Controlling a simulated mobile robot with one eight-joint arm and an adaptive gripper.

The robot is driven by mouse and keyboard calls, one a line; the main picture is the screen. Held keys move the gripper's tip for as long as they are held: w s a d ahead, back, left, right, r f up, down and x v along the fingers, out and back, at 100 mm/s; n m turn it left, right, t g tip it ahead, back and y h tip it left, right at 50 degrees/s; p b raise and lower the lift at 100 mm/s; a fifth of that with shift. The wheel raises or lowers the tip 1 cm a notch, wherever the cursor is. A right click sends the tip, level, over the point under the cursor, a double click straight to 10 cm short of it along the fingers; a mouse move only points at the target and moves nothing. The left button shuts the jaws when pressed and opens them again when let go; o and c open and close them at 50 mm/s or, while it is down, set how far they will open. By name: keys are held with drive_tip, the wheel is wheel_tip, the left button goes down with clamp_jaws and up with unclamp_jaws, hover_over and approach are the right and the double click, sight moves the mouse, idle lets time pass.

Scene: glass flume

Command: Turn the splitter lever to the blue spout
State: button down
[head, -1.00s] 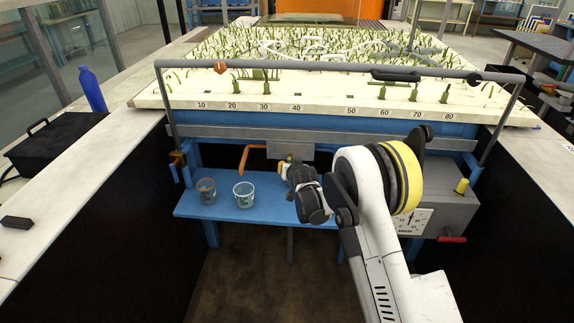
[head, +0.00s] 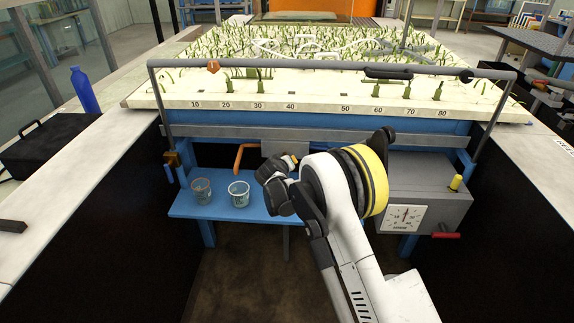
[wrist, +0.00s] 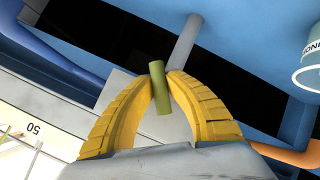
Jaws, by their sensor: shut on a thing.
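My gripper (wrist: 161,78) has its yellow fingers shut on a short olive-green handle (wrist: 160,90), which I take as the splitter lever's grip. A grey rod (wrist: 184,40) shows just behind it; I cannot tell whether the two are joined. In the wrist view the blue spout (wrist: 55,60) runs along the left and the orange spout (wrist: 290,155) is at the lower right. In the head view my gripper (head: 291,160) is in front of the grey splitter box (head: 284,148). The orange spout (head: 243,156) is left of it. The lever and blue spout are hidden there by my arm.
A grey box with a dial (head: 430,185) is to the right. The flume bed (head: 300,118) overhangs behind.

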idle(0.6)
drive_tip(key=c, duration=1.4)
unclamp_jaws()
drive_tip(key=shift+o, duration=0.2)
drive_tip(key=v, duration=1.2)
drive_tip(key=shift+a, duration=0.1)
